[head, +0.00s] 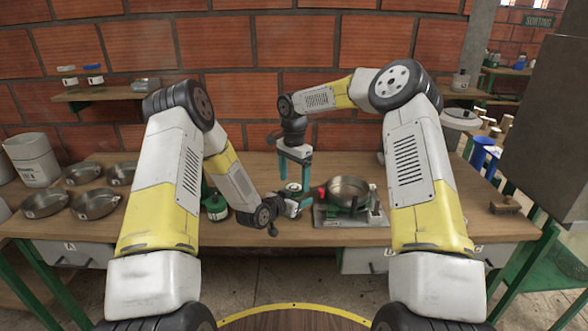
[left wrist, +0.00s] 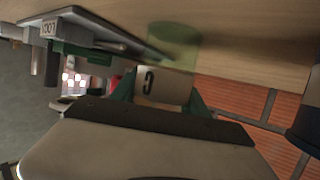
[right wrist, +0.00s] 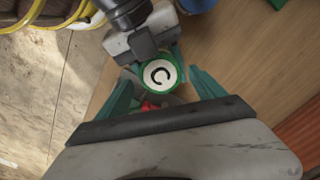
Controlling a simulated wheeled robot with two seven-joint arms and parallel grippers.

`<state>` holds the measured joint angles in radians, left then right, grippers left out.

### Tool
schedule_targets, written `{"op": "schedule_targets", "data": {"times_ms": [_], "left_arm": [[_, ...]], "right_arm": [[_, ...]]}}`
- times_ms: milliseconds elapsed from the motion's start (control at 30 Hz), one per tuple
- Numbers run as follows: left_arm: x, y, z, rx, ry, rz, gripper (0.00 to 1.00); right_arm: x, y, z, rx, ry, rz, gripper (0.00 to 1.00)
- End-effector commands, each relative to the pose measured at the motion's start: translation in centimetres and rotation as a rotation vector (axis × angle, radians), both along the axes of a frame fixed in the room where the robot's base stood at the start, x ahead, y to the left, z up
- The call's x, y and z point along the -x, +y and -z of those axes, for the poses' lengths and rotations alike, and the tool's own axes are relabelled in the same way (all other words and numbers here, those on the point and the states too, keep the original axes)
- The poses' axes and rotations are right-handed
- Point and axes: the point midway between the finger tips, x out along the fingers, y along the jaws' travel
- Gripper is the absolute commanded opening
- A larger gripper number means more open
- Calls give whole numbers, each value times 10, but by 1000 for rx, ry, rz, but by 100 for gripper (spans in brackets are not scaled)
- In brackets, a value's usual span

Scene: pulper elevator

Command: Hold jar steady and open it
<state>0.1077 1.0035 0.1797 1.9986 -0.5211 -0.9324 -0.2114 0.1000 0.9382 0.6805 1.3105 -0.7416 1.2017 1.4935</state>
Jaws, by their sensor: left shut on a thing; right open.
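The jar is a green see-through cylinder with a white label marked C (left wrist: 165,88). My left gripper (head: 298,200) is shut on the jar from the side. My right gripper (head: 294,172) points down above the jar. Its fingers (right wrist: 163,95) are open, one on each side of the jar's top, with no clear contact.
Several metal bowls (head: 95,203) and a white bucket (head: 32,160) fill the left side. A wooden-handled brush (head: 506,205) lies at right.

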Motion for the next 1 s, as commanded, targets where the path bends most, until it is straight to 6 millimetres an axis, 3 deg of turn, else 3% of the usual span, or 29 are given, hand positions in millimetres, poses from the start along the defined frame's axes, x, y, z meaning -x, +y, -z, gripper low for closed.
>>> {"op": "schedule_targets", "data": {"times_ms": [200, 500, 833, 867, 1000], "left_arm": [[0, 0, 0, 1, -1, 0, 0], [0, 0, 0, 1, -1, 0, 0], [0, 0, 0, 1, -1, 0, 0], [0, 0, 0, 1, -1, 0, 0], [0, 0, 0, 1, -1, 0, 0]], "right_arm": [[0, 0, 20, 0, 0, -1, 79], [0, 0, 22, 0, -1, -1, 79], [0, 0, 22, 0, -1, -2, 16], [0, 0, 22, 0, -1, -2, 12], [0, 1, 22, 0, -1, -48, 12]]}}
